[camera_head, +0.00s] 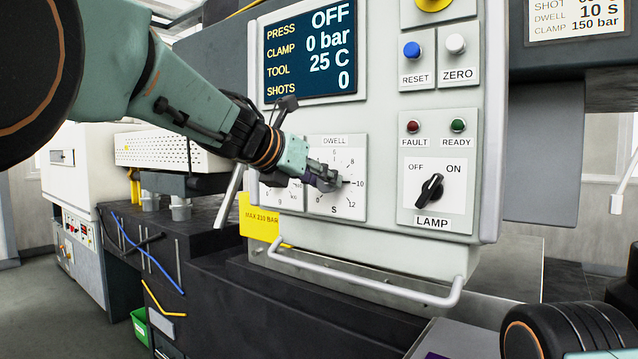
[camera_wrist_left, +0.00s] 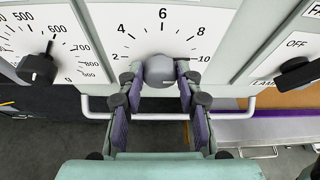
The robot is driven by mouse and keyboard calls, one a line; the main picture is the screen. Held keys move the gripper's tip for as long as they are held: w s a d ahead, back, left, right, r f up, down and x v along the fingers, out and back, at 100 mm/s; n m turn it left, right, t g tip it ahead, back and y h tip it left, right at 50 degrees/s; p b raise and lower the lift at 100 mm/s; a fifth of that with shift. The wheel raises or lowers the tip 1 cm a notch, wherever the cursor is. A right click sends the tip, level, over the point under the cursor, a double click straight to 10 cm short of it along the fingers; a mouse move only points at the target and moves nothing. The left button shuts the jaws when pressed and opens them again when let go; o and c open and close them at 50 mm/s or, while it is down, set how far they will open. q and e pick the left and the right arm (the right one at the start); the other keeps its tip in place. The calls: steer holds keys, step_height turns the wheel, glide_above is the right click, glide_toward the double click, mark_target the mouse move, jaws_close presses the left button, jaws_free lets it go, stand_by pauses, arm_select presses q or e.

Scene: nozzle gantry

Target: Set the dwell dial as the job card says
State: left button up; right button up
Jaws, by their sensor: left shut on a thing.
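The dwell dial (camera_head: 348,158) is a white square plate with a black scale on the control panel. Its grey round knob (camera_wrist_left: 159,70) shows in the left wrist view below the 6, with the numbers 2 to 10 around it. My left gripper (camera_head: 325,178) is at the dial, its fingers on both sides of the knob and shut on it. The job card (camera_head: 577,17) at the top right reads dwell 10 s and clamp 150 bar. My right gripper is not in view.
A second dial with a black knob (camera_wrist_left: 38,68) is left of the dwell dial. The lamp switch (camera_head: 431,189) is to its right, below the fault and ready lights. A dark display (camera_head: 311,52) is above. A pale handrail (camera_head: 370,287) runs below the panel.

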arm_select(q)
steer(key=shift+f+m+y, duration=0.15)
steer(key=shift+m+y, duration=0.15)
stand_by(0.4)
steer(key=o, duration=1.2)
steer(key=shift+c, duration=0.2)
steer(key=v, duration=0.7)
steer(key=shift+s, duration=0.2)
steer(key=shift+a, duration=0.1)
